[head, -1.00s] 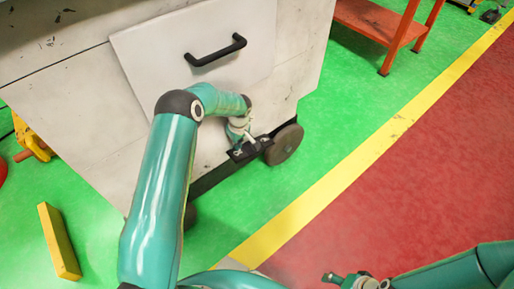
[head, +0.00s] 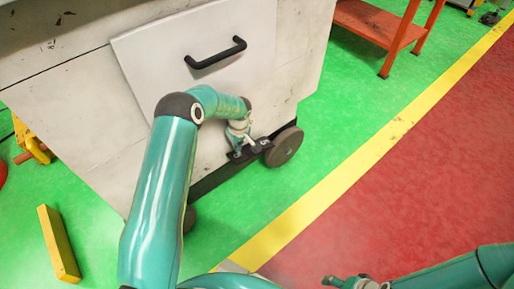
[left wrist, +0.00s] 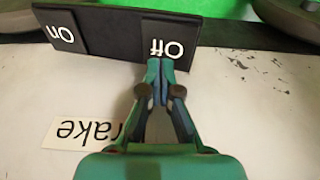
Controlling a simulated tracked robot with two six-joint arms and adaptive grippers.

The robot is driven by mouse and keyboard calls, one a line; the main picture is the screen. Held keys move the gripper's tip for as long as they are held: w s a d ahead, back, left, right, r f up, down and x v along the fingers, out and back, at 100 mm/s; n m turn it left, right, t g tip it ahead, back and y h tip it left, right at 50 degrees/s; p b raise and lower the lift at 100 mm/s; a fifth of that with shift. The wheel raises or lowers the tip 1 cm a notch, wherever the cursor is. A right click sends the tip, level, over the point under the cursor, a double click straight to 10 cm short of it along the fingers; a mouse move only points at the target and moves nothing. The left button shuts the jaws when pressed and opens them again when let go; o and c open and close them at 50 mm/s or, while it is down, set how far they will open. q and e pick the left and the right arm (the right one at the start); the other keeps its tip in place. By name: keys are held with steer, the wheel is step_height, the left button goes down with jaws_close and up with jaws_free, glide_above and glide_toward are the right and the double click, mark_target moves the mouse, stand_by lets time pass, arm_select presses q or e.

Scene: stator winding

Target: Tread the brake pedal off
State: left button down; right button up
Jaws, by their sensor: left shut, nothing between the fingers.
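The brake pedal is a black plate low on the cart beside a wheel, seen in the head view (head: 262,145). In the left wrist view the pedal (left wrist: 113,27) shows upside down, with "On" at the left and "Off" at the right. My left gripper (head: 239,150) is shut and empty. In the left wrist view its fingertips (left wrist: 160,64) are at the lower edge of the "Off" half; I cannot tell whether they press on it. A label reading "rake" (left wrist: 80,132) is partly hidden by the gripper. My right gripper (head: 345,281) is at the bottom edge, partly cut off.
The pale cart (head: 80,110) has a black handle (head: 216,52) and a brown wheel (head: 285,147) beside the pedal. A yellow bar (head: 58,243) lies on the green floor at the left. An orange-red table (head: 375,25) stands at the back. The red floor at the right is clear.

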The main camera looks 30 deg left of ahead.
arm_select(q)
steer(key=shift+f+b, duration=1.5)
steer(key=shift+f, duration=0.1)
stand_by(0.8)
steer(key=shift+r+p, duration=1.4)
steer(key=shift+r, duration=2.2)
